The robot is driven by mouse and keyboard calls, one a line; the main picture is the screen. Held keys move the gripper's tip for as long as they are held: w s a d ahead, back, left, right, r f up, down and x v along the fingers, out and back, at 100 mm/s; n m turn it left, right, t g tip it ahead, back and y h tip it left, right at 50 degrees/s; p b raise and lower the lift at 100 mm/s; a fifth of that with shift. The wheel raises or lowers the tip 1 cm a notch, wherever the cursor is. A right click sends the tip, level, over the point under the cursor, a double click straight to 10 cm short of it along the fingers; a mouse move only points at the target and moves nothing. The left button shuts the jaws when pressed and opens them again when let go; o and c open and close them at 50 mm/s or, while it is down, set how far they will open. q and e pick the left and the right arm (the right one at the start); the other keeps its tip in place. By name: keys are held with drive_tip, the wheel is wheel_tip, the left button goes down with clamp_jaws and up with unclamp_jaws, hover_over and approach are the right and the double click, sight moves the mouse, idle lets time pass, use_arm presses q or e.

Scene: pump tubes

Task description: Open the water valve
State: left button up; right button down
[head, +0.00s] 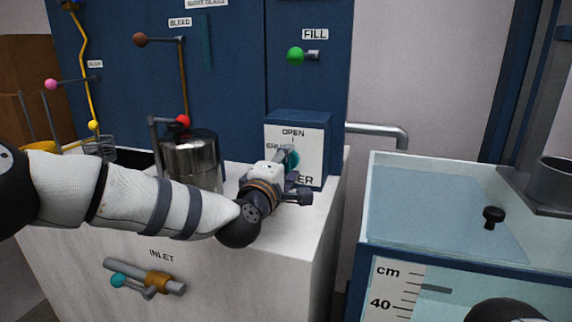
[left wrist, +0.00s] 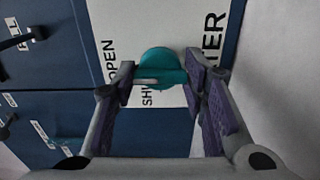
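The water valve is a teal round knob (head: 292,158) with a small grey bar, on the white front panel of a blue box (head: 297,118). The panel carries the words OPEN and SHUT and a partly hidden word ending in ER. My left gripper (head: 290,175) is close in front of the knob and covers part of the panel. In the left wrist view, the knob (left wrist: 160,62) sits between the two purple-padded fingers of my left gripper (left wrist: 160,82), which are apart. The right pad is very near the knob; I cannot tell whether it touches.
A metal cylinder (head: 192,160) stands left of the box, behind my left arm. A green FILL knob (head: 296,56) is above. An INLET pipe with a teal handle (head: 119,280) is below. A glass-topped tank (head: 440,205) is at right.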

use_arm(q)
drive_tip(key=o, duration=0.4)
drive_tip(key=shift+o, duration=0.2)
drive_tip(key=shift+s, duration=0.1)
drive_tip(key=v, duration=1.2)
